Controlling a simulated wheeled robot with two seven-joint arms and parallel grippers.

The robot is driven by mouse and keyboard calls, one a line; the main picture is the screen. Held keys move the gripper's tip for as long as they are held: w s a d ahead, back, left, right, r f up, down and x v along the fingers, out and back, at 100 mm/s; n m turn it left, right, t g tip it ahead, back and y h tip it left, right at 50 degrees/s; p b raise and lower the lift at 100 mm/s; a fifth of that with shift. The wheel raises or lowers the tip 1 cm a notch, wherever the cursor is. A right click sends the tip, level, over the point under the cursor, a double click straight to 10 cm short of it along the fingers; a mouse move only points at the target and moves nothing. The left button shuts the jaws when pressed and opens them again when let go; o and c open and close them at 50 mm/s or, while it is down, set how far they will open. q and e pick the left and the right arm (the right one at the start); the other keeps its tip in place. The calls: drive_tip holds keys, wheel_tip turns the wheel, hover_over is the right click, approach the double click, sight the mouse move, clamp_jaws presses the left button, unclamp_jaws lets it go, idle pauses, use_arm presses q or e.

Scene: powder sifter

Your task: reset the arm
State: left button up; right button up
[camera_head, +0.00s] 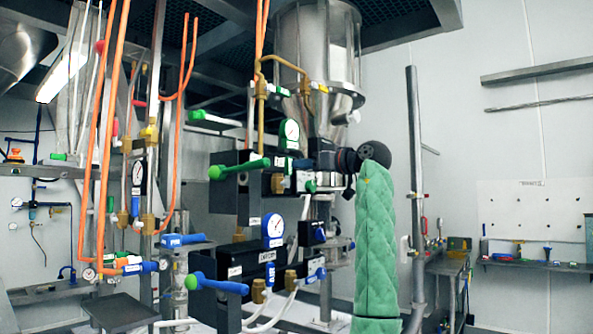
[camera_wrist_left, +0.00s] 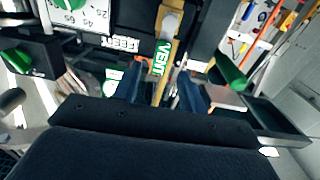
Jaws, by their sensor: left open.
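My left gripper (camera_head: 322,160) is at the right side of the valve panel (camera_head: 235,210) in the head view, small and partly lost against dark parts. In the left wrist view its two dark fingers (camera_wrist_left: 160,90) stand apart. A yellow fitting with a green VENT label (camera_wrist_left: 163,58) shows between and beyond them. I cannot tell whether the fingers touch it. Green-handled valves (camera_head: 240,168) and a blue-handled valve (camera_head: 218,284) stick out of the panel. My right gripper is in neither view.
A steel hopper (camera_head: 318,60) hangs above the panel. Orange hoses (camera_head: 104,130) run down at the left. A grey vertical pole (camera_head: 415,180) stands at the right. A wall shelf (camera_head: 540,265) lies farther right. A green knob (camera_wrist_left: 18,60) is near the wrist.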

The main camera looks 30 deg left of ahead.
use_arm(q)
drive_tip(key=shift+d, duration=0.6)
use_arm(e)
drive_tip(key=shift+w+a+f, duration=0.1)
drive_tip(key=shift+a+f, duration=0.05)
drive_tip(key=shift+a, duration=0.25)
